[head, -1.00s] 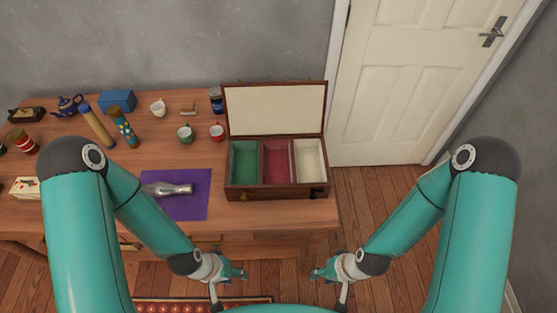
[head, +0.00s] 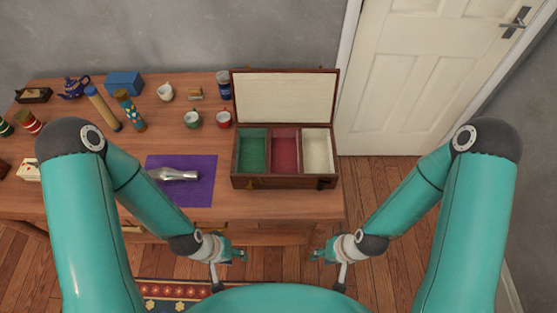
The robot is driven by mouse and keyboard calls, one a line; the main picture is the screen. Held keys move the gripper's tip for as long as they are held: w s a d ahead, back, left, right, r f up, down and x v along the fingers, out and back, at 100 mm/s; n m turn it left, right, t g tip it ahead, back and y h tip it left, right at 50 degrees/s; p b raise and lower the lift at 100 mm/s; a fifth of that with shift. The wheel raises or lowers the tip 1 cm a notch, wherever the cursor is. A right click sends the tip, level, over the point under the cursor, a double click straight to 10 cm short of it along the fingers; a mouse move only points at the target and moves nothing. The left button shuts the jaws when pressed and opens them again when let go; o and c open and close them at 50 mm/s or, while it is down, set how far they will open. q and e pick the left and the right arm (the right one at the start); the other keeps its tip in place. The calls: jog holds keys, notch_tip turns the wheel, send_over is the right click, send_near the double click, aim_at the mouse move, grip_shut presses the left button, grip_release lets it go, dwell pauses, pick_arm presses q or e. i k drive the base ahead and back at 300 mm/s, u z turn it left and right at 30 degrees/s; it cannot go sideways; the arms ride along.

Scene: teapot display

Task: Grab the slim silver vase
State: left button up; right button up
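The slim silver vase (head: 176,174) lies on its side on a purple mat (head: 192,197) on the wooden table, its thin neck toward the right. Part of its left end is close behind my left arm. My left gripper (head: 230,270) is in front of the table's edge, below and right of the vase, with its fingers apart and nothing between them. My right gripper (head: 327,270) is further right, also in front of the table, with fingers apart and empty. Neither gripper touches the vase.
An open wooden box (head: 285,182) with green, red and cream compartments stands right of the mat. Small cups, a blue jar (head: 224,86), two tubes, a blue box (head: 124,83) and a teapot (head: 73,88) stand behind. A patterned rug (head: 165,291) lies on the floor.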

aim_at(165, 175)
jog(key=z, duration=1.75)
jog(key=i, duration=0.1)
jog(key=u, duration=2.65)
jog(key=i, duration=0.2)
jog(key=u, duration=2.25)
jog(key=k, duration=0.5)
jog(key=z, duration=0.45)
jog(key=i, duration=0.6)
jog(key=z, duration=0.25)
